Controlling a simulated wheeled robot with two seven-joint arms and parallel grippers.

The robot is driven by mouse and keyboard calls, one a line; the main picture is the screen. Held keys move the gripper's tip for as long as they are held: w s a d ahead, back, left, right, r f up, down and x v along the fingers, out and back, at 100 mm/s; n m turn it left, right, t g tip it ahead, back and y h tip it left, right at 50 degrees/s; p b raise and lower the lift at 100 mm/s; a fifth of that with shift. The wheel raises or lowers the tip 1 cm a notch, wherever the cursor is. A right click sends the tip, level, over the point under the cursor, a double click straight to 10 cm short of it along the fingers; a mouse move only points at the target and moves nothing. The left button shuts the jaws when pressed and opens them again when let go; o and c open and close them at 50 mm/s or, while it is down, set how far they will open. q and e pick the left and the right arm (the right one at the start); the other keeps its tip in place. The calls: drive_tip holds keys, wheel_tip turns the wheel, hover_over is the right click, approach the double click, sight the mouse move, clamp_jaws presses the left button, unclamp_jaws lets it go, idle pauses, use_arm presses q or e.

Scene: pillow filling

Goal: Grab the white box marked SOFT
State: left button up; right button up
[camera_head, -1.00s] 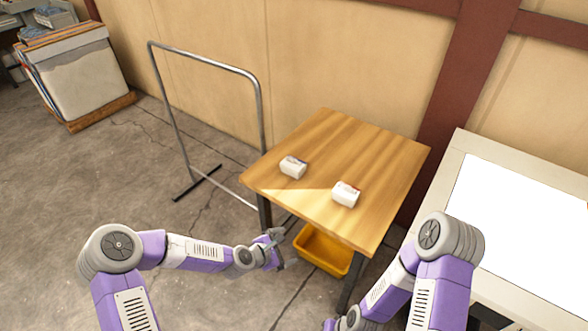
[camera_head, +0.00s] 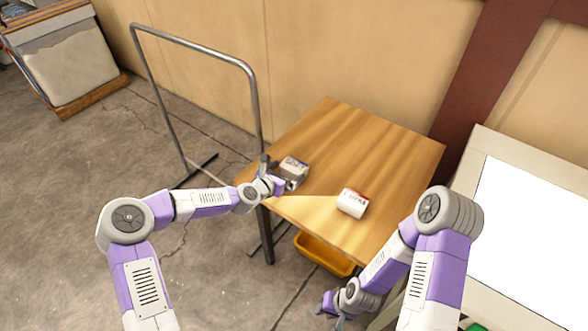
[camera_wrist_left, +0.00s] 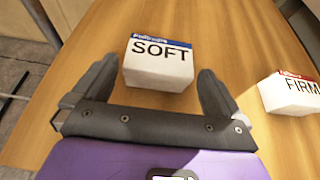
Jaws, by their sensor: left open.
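The white box marked SOFT (camera_head: 295,168), with a blue strip on top, sits on the wooden table near its left edge. In the left wrist view the SOFT box (camera_wrist_left: 158,66) stands just ahead of my left gripper, between the lines of its two fingers. My left gripper (camera_head: 276,170) is open and empty at the table's left edge, close to the box. It also shows in the left wrist view (camera_wrist_left: 157,92). My right gripper (camera_head: 335,308) hangs low beside the table's front; its fingers are too small to judge.
A second white box marked FIRM (camera_head: 352,203), with a red strip, sits to the right on the wooden table (camera_head: 385,165). A yellow bin (camera_head: 322,254) is under the table. A metal rack (camera_head: 195,45) stands at the left. A white-topped surface (camera_head: 530,220) is at the right.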

sight(297, 166)
use_arm(q)
drive_tip(key=shift+b+x, duration=0.6)
drive_tip(key=shift+x, duration=3)
drive_tip(key=shift+c, duration=0.3)
drive_tip(key=c, duration=0.6)
